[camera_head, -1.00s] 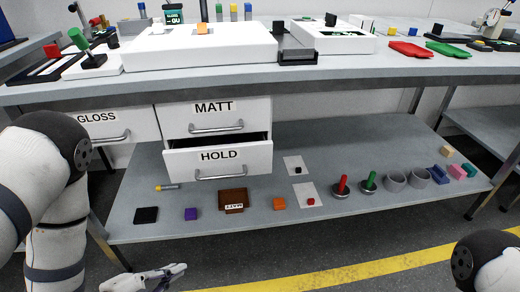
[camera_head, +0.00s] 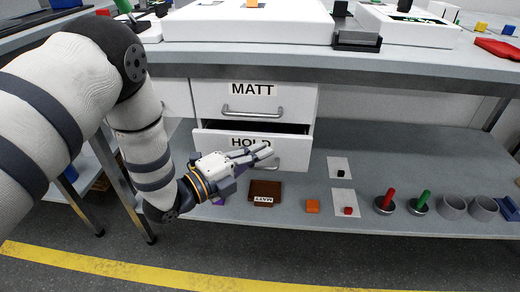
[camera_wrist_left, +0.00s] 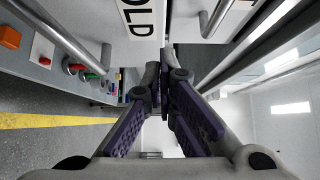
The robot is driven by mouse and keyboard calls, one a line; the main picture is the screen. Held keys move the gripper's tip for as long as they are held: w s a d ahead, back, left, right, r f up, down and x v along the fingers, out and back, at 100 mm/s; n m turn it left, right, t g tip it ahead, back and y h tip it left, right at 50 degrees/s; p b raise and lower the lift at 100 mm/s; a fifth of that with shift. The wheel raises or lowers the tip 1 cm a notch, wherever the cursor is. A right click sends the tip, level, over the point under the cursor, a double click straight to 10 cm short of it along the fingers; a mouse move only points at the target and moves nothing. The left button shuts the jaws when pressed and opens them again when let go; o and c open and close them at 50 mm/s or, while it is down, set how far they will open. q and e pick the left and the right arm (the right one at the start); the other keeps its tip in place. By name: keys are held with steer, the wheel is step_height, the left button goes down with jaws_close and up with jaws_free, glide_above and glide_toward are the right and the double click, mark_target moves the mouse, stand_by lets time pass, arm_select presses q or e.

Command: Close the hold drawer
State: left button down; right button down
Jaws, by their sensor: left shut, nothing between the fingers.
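The HOLD drawer (camera_head: 296,150) is the lower white drawer under the bench, pulled partly out, with a dark gap above its front. Its label is partly covered by my left gripper (camera_head: 270,152), whose shut, empty fingers point right across the drawer front. In the left wrist view the shut fingertips (camera_wrist_left: 163,72) are close to the HOLD label (camera_wrist_left: 142,16); I cannot tell whether they touch the front. The drawer's handle (camera_wrist_left: 106,55) is left of the label there and is partly hidden by the gripper in the head view. My right gripper is not in view.
The MATT drawer (camera_head: 300,100) above is shut. The lower shelf (camera_head: 385,165) holds a brown tray (camera_head: 264,188), an orange block (camera_head: 312,206), red and green handled tools (camera_head: 387,199) and grey rings (camera_head: 453,207). The bench edge (camera_head: 400,68) overhangs the drawers.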

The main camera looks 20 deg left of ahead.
mark_target(267, 139)
arm_select(q)
steer(key=shift+w+a, duration=0.3)
steer(key=shift+w, duration=0.65)
steer(key=shift+w+a, duration=0.2)
steer(key=shift+w, duration=0.45)
steer(key=shift+w+a, duration=0.15)
steer(key=shift+w, duration=0.5)
